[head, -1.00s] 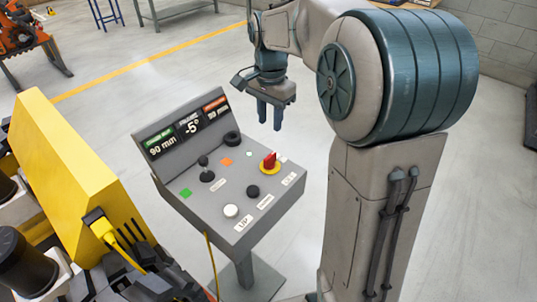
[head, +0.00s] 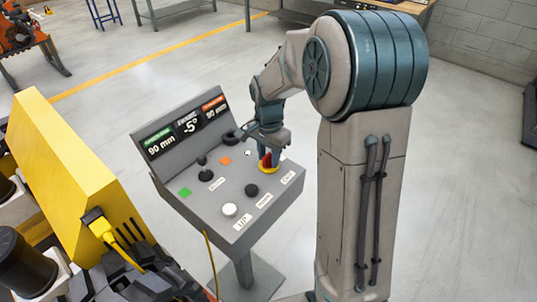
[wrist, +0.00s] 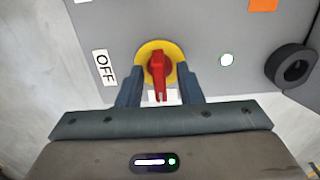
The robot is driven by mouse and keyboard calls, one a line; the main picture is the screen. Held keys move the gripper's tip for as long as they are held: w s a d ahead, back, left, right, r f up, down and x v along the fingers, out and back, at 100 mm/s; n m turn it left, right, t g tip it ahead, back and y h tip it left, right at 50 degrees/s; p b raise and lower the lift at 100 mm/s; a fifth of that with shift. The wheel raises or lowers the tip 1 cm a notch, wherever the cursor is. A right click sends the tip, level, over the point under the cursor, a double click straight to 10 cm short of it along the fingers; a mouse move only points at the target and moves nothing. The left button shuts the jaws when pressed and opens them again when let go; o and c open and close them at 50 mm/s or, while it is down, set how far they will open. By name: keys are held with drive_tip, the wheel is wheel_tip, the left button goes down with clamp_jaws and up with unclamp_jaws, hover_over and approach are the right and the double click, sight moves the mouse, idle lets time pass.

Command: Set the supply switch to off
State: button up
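The supply switch is a red rotary knob (head: 264,161) on a round yellow plate, at the right part of the sloped control panel (head: 190,212). In the wrist view the red knob (wrist: 158,66) has its handle pointing down toward my gripper. A white OFF label (wrist: 104,67) lies to the left of the yellow plate there. Another white label below the knob is mostly hidden by my gripper. My gripper (wrist: 158,88) is open, one finger on each side of the knob, with a small gap to it on each side. In the head view my gripper (head: 267,152) partly hides the knob.
The panel also carries a black joystick (head: 205,172), a white button (head: 229,209), a black button (head: 251,190) and a black ring-shaped part (wrist: 292,66). A display board (head: 183,125) stands behind. A yellow block (head: 75,160) with a cable is at the left.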

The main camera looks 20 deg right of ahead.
clamp_jaws()
